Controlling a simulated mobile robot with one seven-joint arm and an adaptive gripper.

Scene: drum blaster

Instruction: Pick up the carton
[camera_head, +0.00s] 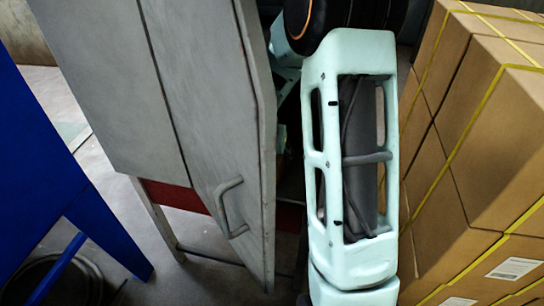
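Several brown cardboard cartons (495,165) stand stacked along the right side, bound with yellow straps. White labels show low on the stack. I cannot tell which carton, if any of these, the task names. My pale green arm stands upright in the middle of the picture and covers part of the stack's left side. My gripper does not show, so its state and its place relative to the cartons are hidden.
A grey cabinet (110,85) stands left of my arm, its grey door (222,130) with a metal handle (228,207) close to the arm. A blue panel (40,165) fills the left edge. A dark round object (55,280) lies below it. Some floor shows at lower left.

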